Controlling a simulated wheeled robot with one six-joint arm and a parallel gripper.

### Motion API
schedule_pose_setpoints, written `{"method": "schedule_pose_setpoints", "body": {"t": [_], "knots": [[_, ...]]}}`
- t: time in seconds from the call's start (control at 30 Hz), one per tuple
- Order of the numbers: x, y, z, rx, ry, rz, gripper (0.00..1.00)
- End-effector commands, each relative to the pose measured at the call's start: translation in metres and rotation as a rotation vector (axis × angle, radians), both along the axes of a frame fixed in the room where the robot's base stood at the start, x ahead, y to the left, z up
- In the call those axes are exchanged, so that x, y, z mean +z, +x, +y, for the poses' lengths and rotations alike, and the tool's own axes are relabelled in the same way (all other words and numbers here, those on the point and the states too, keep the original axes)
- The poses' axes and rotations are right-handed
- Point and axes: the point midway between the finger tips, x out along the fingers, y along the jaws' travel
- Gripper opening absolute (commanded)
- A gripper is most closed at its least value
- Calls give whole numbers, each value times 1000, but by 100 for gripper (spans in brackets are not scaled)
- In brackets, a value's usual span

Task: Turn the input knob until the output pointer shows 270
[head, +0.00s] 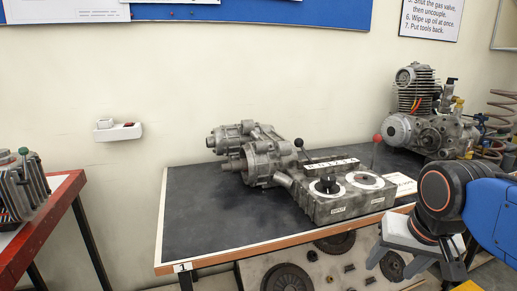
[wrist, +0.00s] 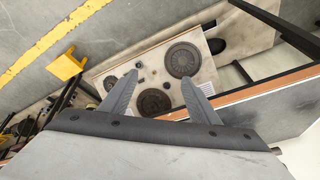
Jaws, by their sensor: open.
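The gearbox unit (head: 318,207) stands on the dark workbench in the head view. On its top, the input knob (head: 325,185) is a black knob on a white dial at the left. The output dial (head: 365,180) is a white disc to its right; its pointer and numbers are too small to read. My gripper (head: 392,268) is off the front edge of the bench, lower right of the unit and apart from it. In the wrist view my gripper (wrist: 158,90) is open and empty, over a board of gears below bench height.
The workbench (head: 215,220) has free room on its left. An engine (head: 430,115) stands at the back right. A gear board (head: 330,265) leans below the bench. A red-edged table (head: 45,220) stands left.

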Motion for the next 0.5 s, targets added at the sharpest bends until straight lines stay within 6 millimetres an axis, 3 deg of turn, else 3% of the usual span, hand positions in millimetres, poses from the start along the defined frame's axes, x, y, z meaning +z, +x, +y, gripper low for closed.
{"method": "schedule_pose_setpoints", "body": {"t": [0.1, 0.2, 0.5], "knots": [[-31, -23, -3, 134, -56, -28, 56], [-49, -34, -4, 216, -92, -43, 56], [-62, -41, -5, 280, -121, -55, 56]]}}
